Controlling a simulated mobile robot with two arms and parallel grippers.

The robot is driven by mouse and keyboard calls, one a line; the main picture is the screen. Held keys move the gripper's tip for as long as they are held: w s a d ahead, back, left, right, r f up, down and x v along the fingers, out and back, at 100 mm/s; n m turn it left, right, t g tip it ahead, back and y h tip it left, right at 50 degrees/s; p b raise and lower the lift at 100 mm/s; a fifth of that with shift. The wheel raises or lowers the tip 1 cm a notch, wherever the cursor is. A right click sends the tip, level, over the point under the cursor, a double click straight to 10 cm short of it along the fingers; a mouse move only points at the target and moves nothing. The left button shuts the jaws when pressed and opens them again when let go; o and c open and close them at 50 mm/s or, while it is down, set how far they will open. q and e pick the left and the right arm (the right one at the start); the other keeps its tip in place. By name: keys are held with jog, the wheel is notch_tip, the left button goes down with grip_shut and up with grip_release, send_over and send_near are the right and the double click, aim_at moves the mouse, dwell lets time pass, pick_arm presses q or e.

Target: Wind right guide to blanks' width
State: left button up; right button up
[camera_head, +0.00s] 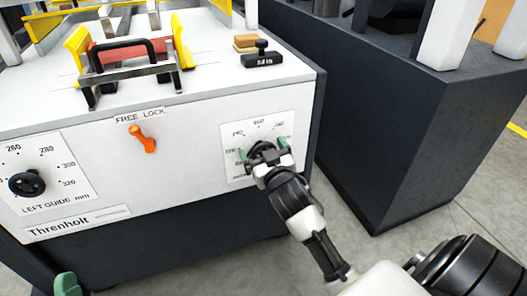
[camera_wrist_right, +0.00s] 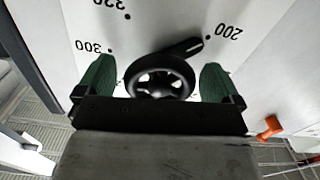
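The right guide dial plate (camera_head: 232,168) is on the white front panel. Its black knob (camera_wrist_right: 160,78) has a dark bar extending toward the 200 mark in the right wrist view. My right gripper (camera_head: 263,157) is at the knob, with its green fingertips on either side and small gaps visible, so it looks open around it. The yellow right guide (camera_head: 183,42) stands on top beside the red blanks (camera_head: 130,52); the yellow left guide (camera_head: 76,48) is on their other side. Of my left gripper, only a green fingertip (camera_head: 67,285) shows at the bottom left.
An orange FREE LOCK lever (camera_head: 143,138) is tilted on the panel. The left guide knob (camera_head: 27,184) is at far left. A black-handled stamp (camera_head: 262,57) and a small tan block (camera_head: 246,42) rest on top. A dark machine base (camera_head: 400,120) stands at right.

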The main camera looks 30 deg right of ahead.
jog(key=shift+s+a, duration=0.15)
jog(key=shift+s, duration=0.35)
pick_arm(q)
notch_tip(320, 180, down, 6)
jog(key=w+g+y+p, duration=0.2)
jog(key=g, duration=0.3)
jog(key=shift+a+r+g, duration=0.15)
jog(key=shift+a+g, duration=0.05)
jog(key=shift+g, duration=0.2)
pick_arm(e)
jog(key=v, duration=0.9)
jog(key=shift+s, duration=0.4)
pick_arm(q)
jog(key=shift+w, duration=0.1)
pick_arm(e)
jog(key=shift+a, duration=0.15)
